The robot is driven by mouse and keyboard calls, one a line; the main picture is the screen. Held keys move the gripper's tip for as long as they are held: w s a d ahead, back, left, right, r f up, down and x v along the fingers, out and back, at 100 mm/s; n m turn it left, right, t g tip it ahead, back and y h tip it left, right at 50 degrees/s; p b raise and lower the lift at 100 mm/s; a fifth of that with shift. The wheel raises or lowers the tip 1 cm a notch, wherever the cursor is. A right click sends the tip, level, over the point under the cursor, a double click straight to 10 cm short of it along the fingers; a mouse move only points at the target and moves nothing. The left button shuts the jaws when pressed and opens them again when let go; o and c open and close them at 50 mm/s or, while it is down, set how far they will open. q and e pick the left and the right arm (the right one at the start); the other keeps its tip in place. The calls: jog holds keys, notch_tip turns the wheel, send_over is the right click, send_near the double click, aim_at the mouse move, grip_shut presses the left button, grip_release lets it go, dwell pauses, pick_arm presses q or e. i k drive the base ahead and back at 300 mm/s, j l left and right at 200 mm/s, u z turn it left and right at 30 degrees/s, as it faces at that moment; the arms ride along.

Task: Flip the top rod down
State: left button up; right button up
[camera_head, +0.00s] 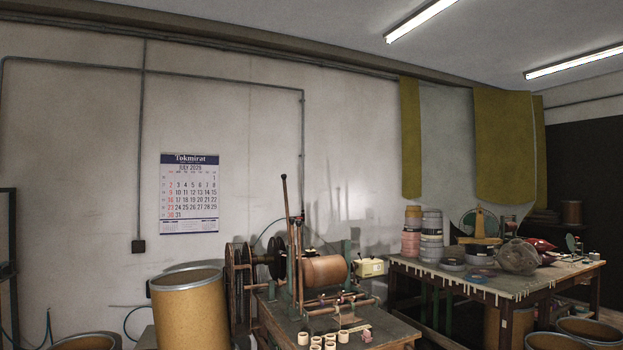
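The tape winding machine (325,271) stands on a wooden table in the lower middle of the view. A thin dark rod (287,200) rises from the machine, nearly upright with a slight tilt, and its rounded top end is well above the copper-brown roller. I take it to be the top rod. Its lower part runs down in front of the machine's frame, and I cannot make out its pivot clearly. Neither of my grippers is in view, and nothing touches the rod.
Several tape cores (316,342) stand at the machine table's front. A large brown drum (189,308) stands to its left. A workbench (470,283) with stacked tape rolls (431,237) is at the right. More drums (588,329) stand at lower right. A calendar (189,193) hangs on the wall.

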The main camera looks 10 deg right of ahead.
aim_at(283, 177)
jog(key=i+l, duration=0.3)
jog(key=i, duration=0.2)
jog(key=i+l, duration=0.25)
jog(key=i, duration=0.2)
jog(key=i+j, duration=0.25)
jog(key=i, duration=0.2)
jog(key=i+j+u, duration=0.1)
jog(key=i+j, duration=0.15)
jog(key=i, duration=0.2)
jog(key=i+j+u, duration=0.1)
jog(key=i, duration=0.35)
jog(key=i+j, duration=0.3)
jog(key=i, duration=0.15)
jog(key=i+j+u, duration=0.1)
jog(key=i, duration=0.4)
